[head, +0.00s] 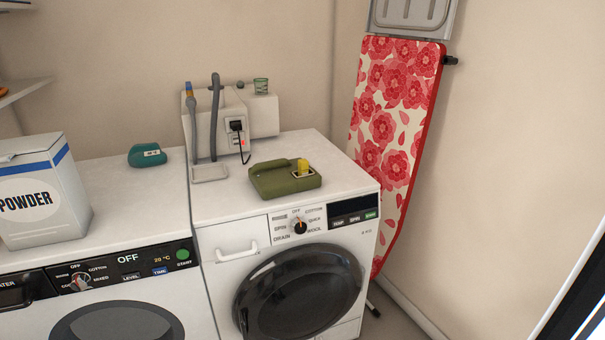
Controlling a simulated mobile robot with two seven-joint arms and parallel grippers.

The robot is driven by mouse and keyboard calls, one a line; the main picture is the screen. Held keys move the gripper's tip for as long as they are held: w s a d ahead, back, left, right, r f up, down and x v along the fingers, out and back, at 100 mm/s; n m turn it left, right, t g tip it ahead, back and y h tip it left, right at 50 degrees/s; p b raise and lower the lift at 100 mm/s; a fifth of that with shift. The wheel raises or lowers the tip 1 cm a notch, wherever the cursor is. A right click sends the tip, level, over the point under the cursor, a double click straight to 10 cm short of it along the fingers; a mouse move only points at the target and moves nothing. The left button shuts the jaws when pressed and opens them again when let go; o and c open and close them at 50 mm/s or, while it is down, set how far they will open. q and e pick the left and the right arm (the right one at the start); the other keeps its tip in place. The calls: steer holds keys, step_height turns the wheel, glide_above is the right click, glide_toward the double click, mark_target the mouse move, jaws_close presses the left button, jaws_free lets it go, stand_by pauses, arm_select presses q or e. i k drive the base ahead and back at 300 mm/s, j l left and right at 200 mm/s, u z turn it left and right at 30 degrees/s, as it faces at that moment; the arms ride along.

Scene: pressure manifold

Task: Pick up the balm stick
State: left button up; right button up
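I cannot make out a balm stick for certain. A small yellow piece (303,167) sits at the right end of an olive-green case (283,181) on top of the right washing machine. It is too small to tell whether it is the balm stick or part of the case. Neither of my grippers shows in the head view.
The case stands near the front edge of the right machine's white top (330,158). A teal gadget (147,155) and powder box (42,192) stand left. An ironing board (393,125) leans right.

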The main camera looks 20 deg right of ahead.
mark_target(302, 164)
steer(key=u, duration=0.4)
steer(key=l+u, duration=0.2)
steer(key=u, duration=0.15)
steer(key=l+u, duration=0.45)
steer(key=u, duration=0.25)
steer(key=k+l+u, duration=0.15)
steer(key=l, duration=0.15)
steer(key=l+u, duration=0.15)
steer(key=l, duration=0.15)
steer(key=k+l+u, duration=0.2)
steer(key=k+l, duration=0.1)
steer(key=l, duration=0.2)
steer(key=k+l+u, duration=0.1)
steer(key=l, duration=0.2)
steer(key=k+l, duration=0.15)
steer(key=l, duration=0.15)
